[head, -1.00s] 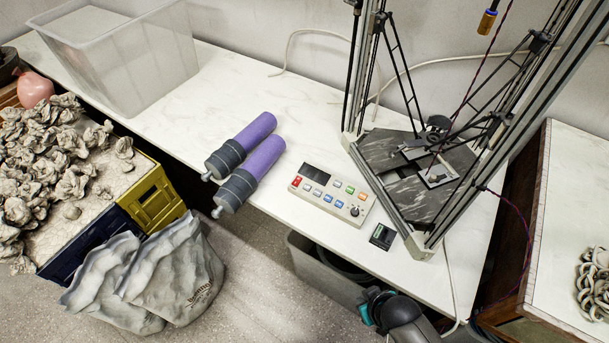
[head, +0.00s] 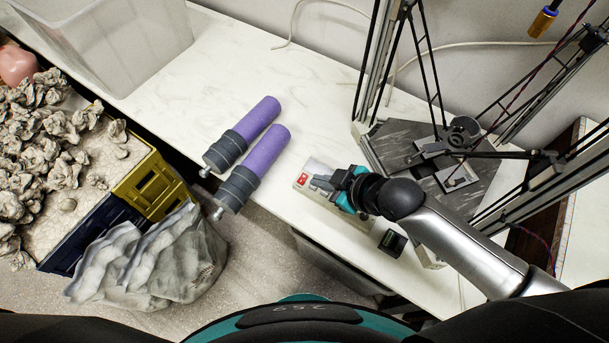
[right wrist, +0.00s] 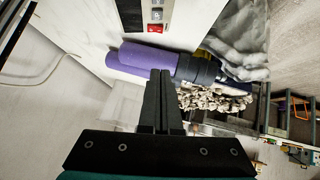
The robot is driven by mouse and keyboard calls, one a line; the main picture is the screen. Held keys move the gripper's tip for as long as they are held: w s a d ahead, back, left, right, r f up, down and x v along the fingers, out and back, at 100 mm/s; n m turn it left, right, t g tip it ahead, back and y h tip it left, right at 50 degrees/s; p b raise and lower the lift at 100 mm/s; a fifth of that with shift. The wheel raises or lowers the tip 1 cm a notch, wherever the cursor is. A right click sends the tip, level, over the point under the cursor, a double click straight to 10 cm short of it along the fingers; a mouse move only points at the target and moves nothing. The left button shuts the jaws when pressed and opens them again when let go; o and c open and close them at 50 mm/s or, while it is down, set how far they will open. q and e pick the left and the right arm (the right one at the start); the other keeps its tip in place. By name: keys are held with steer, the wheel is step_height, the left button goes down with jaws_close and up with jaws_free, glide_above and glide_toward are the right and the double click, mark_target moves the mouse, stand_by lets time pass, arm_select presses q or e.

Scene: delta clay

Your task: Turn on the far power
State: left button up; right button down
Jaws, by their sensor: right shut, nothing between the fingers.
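The light control panel (head: 304,188) lies on the white table in front of the delta printer. A red switch (head: 303,178) sits at its left end. My right arm covers most of the panel, including its other buttons and knob. My right gripper (head: 320,183) is shut and empty, over the panel just right of the red switch; I cannot tell if it touches. In the right wrist view, the gripper fingers (right wrist: 161,95) are together, and the red switch (right wrist: 155,28) shows near the top edge. My left gripper is out of view.
Two purple clay cartridges (head: 264,150) lie left of the panel. The delta printer frame (head: 372,80) stands behind and right of my arm. A small black box (head: 392,242) lies near the table's front edge. The table (head: 190,105) is clear behind the cartridges.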

mark_target(303, 179)
steer(key=b+x, duration=0.1)
steer(key=x, duration=0.2)
steer(key=b+x, duration=0.1)
steer(key=x, duration=0.2)
steer(key=d+f+b+x, duration=0.1)
steer(key=x, duration=0.2)
steer(key=shift+s+f, duration=0.1)
steer(key=shift+f, duration=0.2)
steer(key=shift+f+b, duration=0.3)
steer(key=shift+f, duration=0.3)
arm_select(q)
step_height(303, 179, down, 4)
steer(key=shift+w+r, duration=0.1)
arm_select(e)
steer(key=shift+f, duration=0.1)
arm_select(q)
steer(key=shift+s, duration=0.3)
